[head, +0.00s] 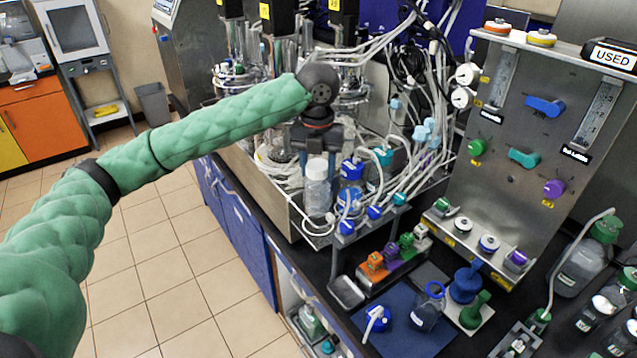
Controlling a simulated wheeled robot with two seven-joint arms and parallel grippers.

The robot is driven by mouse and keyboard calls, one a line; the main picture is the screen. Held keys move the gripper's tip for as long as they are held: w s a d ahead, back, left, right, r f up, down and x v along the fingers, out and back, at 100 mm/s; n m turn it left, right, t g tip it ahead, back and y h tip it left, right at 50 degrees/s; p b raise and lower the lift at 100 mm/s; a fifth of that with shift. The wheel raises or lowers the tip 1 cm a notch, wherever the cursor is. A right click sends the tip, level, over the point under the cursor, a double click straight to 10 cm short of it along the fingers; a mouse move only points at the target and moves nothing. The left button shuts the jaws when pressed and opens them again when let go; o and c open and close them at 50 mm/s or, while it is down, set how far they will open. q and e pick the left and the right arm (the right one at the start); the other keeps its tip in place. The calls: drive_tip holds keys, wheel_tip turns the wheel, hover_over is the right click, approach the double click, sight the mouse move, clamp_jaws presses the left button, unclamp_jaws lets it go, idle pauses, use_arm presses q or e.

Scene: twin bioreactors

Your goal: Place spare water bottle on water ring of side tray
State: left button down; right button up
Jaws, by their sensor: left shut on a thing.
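My left gripper (317,158) points down at the middle of the picture, at the end of my green-sleeved arm. It is shut on the white cap of a clear bottle (318,197), which hangs upright. This looks like the spare water bottle; no label on it is readable. The bottle is over or in the front corner of the steel side tray (296,205); I cannot tell whether its base touches. The water ring cannot be made out. Blue-capped bottles (351,172) with tubes stand just right of the held bottle. My right gripper is not in view.
Tubing crowds the tray behind the bottle. A steel panel (530,130) with knobs stands right. A blue mat (405,335) holds a loose blue cap (377,318) and an open blue-collared bottle (427,308).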

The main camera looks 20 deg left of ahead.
sight(318, 183)
use_arm(q)
drive_tip(key=shift+w+f, duration=0.4)
drive_tip(key=shift+f, duration=0.45)
drive_tip(key=shift+s+f+p, duration=0.25)
drive_tip(key=shift+f+p, duration=0.45)
drive_tip(key=shift+f, duration=0.5)
drive_tip(key=shift+w+f, duration=0.15)
drive_tip(key=shift+f, duration=0.4)
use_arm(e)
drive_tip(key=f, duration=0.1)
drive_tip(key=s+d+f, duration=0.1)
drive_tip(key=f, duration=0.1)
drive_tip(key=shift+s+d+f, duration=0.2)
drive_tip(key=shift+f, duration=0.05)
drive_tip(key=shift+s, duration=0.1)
use_arm(q)
drive_tip(key=c, duration=0.7)
unclamp_jaws()
drive_tip(key=shift+f, duration=0.1)
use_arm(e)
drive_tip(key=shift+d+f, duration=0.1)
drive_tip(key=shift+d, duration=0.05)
